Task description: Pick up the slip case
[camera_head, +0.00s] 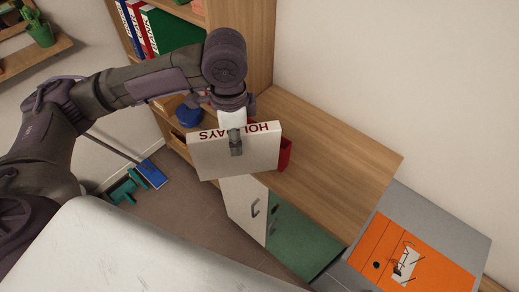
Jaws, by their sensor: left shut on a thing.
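A white slip case (262,158) with red upside-down "HOLIDAYS" lettering on its spine is near the middle of the head view. My left gripper (236,146) comes from above and is shut on it, with one finger in front of its near face. The far finger and the back of the case are hidden. The case appears in front of the wooden cabinet top (340,165); I cannot tell whether it touches it. My right gripper is not in view.
A red object (285,154) shows partly behind the slip case. Below, a white cabinet door (238,203) with a handle stands open. Binders (140,28) fill a shelf at the upper left. The right cabinet top is clear.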

